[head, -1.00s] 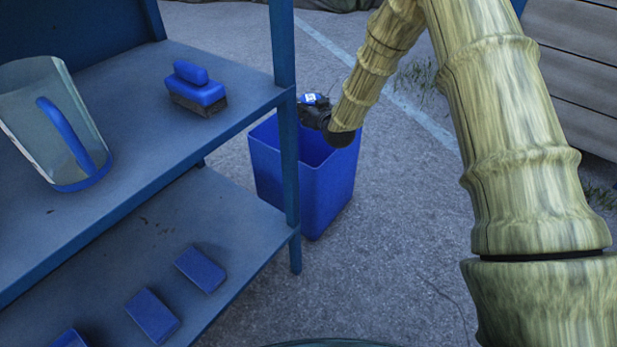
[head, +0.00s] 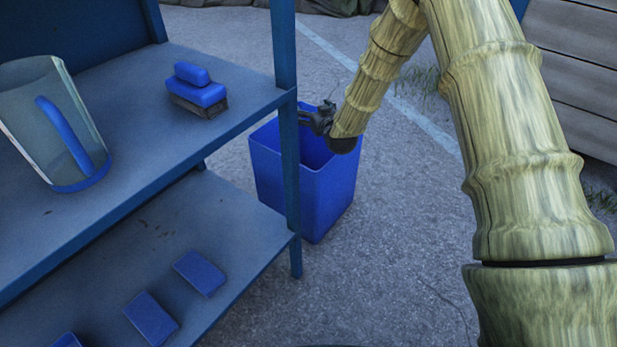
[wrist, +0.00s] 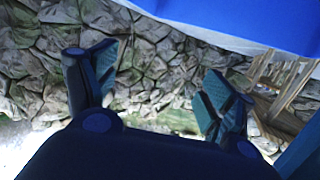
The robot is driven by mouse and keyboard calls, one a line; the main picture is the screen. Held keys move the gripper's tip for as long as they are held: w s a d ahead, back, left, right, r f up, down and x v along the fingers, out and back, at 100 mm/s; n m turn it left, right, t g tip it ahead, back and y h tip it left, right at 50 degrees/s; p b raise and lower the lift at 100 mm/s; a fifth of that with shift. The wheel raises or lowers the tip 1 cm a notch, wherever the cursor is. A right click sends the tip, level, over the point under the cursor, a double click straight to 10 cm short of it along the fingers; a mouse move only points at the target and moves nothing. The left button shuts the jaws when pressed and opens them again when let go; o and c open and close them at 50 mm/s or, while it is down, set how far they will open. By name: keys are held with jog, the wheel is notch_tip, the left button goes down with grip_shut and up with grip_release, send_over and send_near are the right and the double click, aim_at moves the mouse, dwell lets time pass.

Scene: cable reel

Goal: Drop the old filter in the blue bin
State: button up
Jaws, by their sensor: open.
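The blue bin (head: 326,192) stands on the ground behind the shelf's right front post, upright and open at the top. My gripper (head: 312,118) is above the bin's rim at its far side, partly hidden by the post. In the wrist view my gripper (wrist: 160,82) has its two fingers spread with nothing between them. The old filter is not visible in either current view. The bin's floor is hidden, so I cannot tell what lies in it.
A blue shelf unit (head: 130,125) fills the left side, its post close to the bin. It holds a clear jug (head: 45,125), a blue-handled brush (head: 197,90) and, below, several blue blocks (head: 151,317). Open pavement (head: 390,240) lies right of the bin.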

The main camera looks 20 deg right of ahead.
jog(key=a+v, duration=0.1)
jog(key=v, duration=1)
jog(key=shift+s+d+r, duration=0.15)
jog(key=shift+s+d, duration=0.15)
jog(key=shift+d, duration=0.2)
jog(key=shift+d, duration=0.1)
